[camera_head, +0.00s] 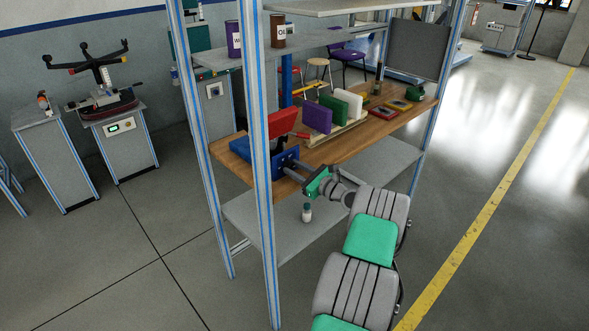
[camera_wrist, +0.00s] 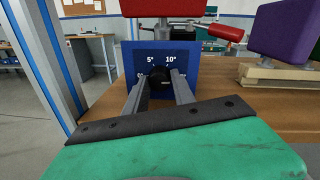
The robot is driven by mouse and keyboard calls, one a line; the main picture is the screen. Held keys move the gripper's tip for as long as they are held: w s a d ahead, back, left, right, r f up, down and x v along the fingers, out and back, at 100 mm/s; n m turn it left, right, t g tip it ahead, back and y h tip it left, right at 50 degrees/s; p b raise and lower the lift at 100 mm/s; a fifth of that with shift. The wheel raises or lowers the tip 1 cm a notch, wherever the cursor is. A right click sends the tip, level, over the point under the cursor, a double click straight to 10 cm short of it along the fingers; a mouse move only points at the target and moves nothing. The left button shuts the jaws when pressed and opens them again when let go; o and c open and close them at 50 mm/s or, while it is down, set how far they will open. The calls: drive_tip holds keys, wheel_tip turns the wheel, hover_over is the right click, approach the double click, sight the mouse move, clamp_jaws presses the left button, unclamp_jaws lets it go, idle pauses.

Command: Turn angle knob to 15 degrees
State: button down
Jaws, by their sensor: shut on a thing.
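The angle knob (camera_wrist: 159,75) is a small black knob on the front of a blue block (camera_wrist: 188,57). The block's face carries white marks, with 5° and 10° readable above the knob; the outer marks are partly hidden by my fingers. My gripper (camera_wrist: 158,84) has a finger on each side of the knob and is shut on it. In the head view the blue block (camera_head: 240,148) sits at the near left end of the wooden bench, with a red tilted part (camera_head: 282,122) on top. My gripper (camera_head: 290,165) reaches it from the front right. The knob's exact setting cannot be read.
On the wooden bench (camera_head: 345,142), purple (camera_head: 317,118), green and white blocks stand in a wooden holder right of the blue block. A frame post (camera_head: 262,200) rises close in front of it. A small bottle (camera_head: 307,212) stands on the lower shelf.

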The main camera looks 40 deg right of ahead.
drive_tip(key=shift+m, duration=0.3)
drive_tip(key=c, duration=1.1)
unclamp_jaws()
drive_tip(key=shift+o, duration=0.2)
drive_tip(key=s+b, duration=0.1)
drive_tip(key=s, duration=0.6)
drive_tip(key=shift+s+d, duration=0.4)
